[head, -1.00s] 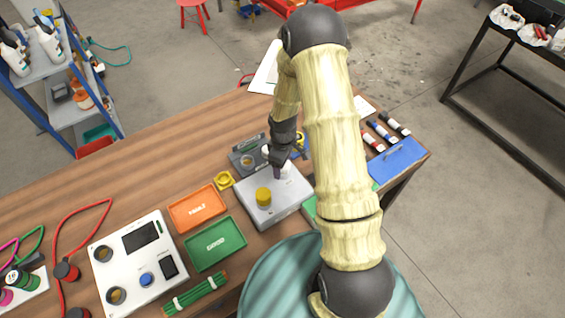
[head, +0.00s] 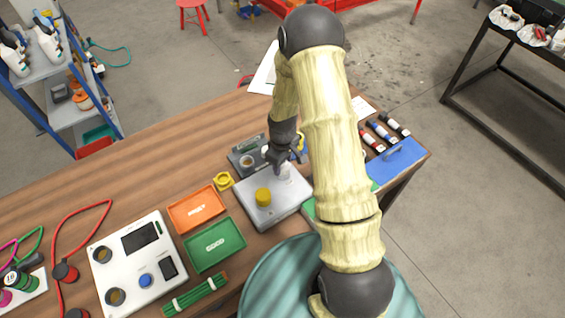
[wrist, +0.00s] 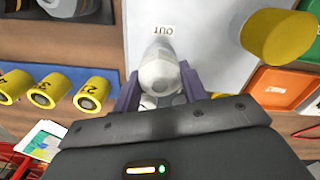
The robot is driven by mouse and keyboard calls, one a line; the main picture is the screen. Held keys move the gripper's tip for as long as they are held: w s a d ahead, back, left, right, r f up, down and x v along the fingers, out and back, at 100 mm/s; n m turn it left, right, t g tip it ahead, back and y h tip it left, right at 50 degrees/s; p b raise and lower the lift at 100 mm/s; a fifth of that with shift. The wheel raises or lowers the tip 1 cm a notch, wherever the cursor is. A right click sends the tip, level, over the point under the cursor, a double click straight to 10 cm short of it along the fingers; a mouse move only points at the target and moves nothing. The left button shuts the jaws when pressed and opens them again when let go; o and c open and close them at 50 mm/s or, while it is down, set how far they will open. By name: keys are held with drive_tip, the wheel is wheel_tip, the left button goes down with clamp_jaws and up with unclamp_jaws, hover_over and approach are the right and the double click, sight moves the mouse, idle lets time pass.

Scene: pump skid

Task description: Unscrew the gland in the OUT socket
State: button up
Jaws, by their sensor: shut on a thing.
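The white gland (wrist: 160,75) stands in front of the OUT label (wrist: 164,30) on the pale pump block (wrist: 200,70) in the wrist view. My gripper (wrist: 158,92) is shut on the gland, one purple finger on each side. In the head view my gripper (head: 282,165) comes down over the right part of the block (head: 272,208), and the gland beneath it is mostly hidden. A yellow round cap (head: 263,197) stands on the block to the left. It also shows at the upper right of the wrist view (wrist: 278,36). The socket itself is hidden.
An orange tray (head: 198,208) and a green tray (head: 215,243) lie left of the block. Several yellow numbered cylinders (wrist: 88,94) stand close to my gripper in the wrist view. A grey fixture (head: 247,155) stands behind the block.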

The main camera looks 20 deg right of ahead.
drive_tip(key=n, duration=0.2)
drive_tip(key=shift+n, duration=0.4)
drive_tip(key=n+p, duration=0.1)
drive_tip(key=n, duration=0.1)
drive_tip(key=shift+n, duration=0.3)
drive_tip(key=shift+n+p, duration=0.35)
drive_tip(key=shift+n, duration=0.65)
drive_tip(key=o, duration=1)
drive_tip(key=shift+o, duration=0.2)
drive_tip(key=m+b, duration=0.1)
drive_tip(key=m, duration=0.2)
drive_tip(key=shift+f+m, duration=0.1)
drive_tip(key=shift+m, duration=0.7)
